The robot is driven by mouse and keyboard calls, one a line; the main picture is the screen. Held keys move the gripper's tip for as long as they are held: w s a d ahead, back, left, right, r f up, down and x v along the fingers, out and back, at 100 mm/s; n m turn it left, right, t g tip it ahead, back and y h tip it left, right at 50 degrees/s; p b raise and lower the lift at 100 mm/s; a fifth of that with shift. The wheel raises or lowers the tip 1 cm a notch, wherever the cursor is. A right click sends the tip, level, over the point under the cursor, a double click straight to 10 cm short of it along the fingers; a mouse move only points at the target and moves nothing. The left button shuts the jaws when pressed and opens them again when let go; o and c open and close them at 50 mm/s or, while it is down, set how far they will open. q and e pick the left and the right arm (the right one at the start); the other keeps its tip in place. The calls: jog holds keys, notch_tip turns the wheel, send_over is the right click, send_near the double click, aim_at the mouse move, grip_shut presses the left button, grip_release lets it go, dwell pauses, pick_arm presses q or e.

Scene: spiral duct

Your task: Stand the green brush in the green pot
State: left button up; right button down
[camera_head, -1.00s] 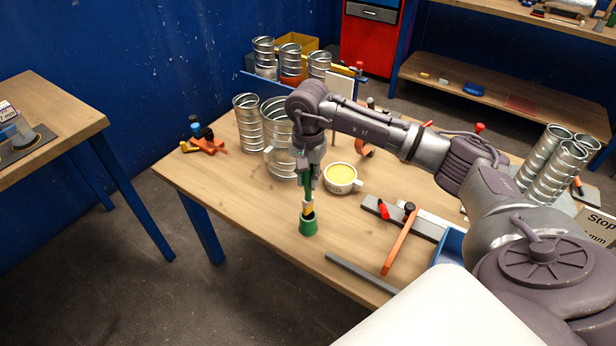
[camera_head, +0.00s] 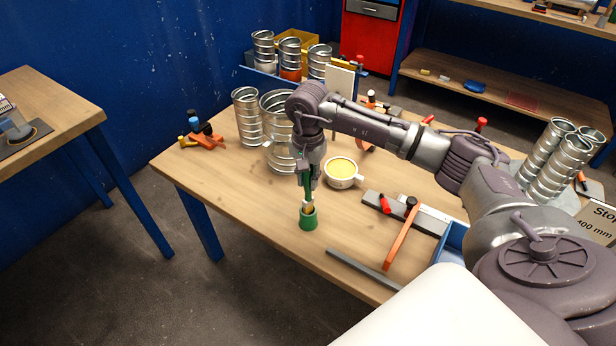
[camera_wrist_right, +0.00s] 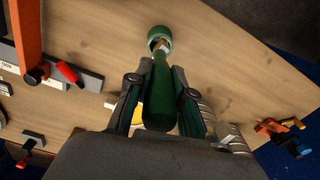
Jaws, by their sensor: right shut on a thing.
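The green pot (camera_head: 308,221) stands upright near the front edge of the wooden table. My right gripper (camera_head: 308,180) is above it, shut on the handle of the green brush (camera_head: 307,193). The brush points down, close to upright, and its lower end is inside the pot's mouth. In the right wrist view the brush (camera_wrist_right: 160,98) lies between the two fingers, its far end at the opening of the pot (camera_wrist_right: 159,36). The bristles are hidden, so I cannot tell whether they touch the bottom. My left gripper is not in view.
A cup with yellow contents (camera_head: 341,172) stands just right of my gripper. Spiral ducts (camera_head: 278,130) stand behind it. An orange-handled clamp (camera_head: 402,235) and a grey bar (camera_head: 362,269) lie to the right. The table left of the pot is clear.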

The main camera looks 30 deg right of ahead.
aim_at(308, 190)
jog(key=shift+f+b, duration=1.8)
jog(key=shift+f, duration=0.45)
jog(key=c, duration=1)
grip_release()
jog(key=shift+o, duration=0.2)
notch_tip(308, 190, up, 12)
jog(key=shift+r, duration=0.1)
